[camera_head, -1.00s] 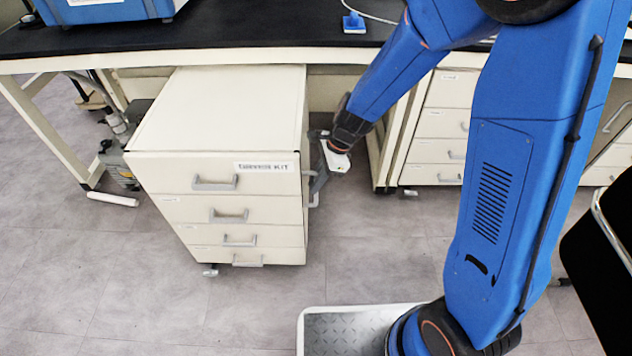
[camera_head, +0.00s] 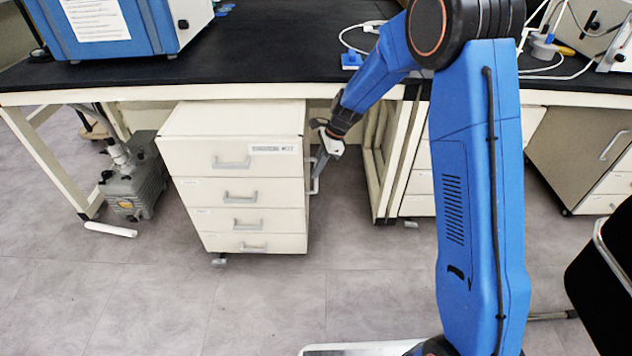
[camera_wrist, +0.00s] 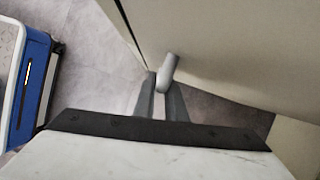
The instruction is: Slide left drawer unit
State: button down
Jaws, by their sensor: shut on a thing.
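The left drawer unit (camera_head: 233,182) is a cream cabinet on casters with several drawers, each with a grey handle. It stands upright, its rear part under the black-topped bench. My gripper (camera_head: 322,168) is at its right side, shut on the grey side handle (camera_head: 314,181). In the wrist view my gripper's two fingers (camera_wrist: 161,100) close around the handle's rounded end (camera_wrist: 168,70), beside the cream side panel (camera_wrist: 235,45). The far part of the handle is hidden.
The black bench (camera_head: 270,62) carries a blue machine (camera_head: 105,25). A grey pump (camera_head: 135,188) sits on the floor left of the unit. Bench legs (camera_head: 382,160) stand to the right. A black chair (camera_head: 605,270) is at far right. Floor in front is clear.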

jog(key=shift+w+d, duration=0.1)
jog(key=shift+w, duration=1.5)
jog(key=c, duration=1.8)
grip_release()
jog(key=shift+r, duration=0.1)
jog(key=v, duration=1.2)
jog(key=shift+c, duration=0.3)
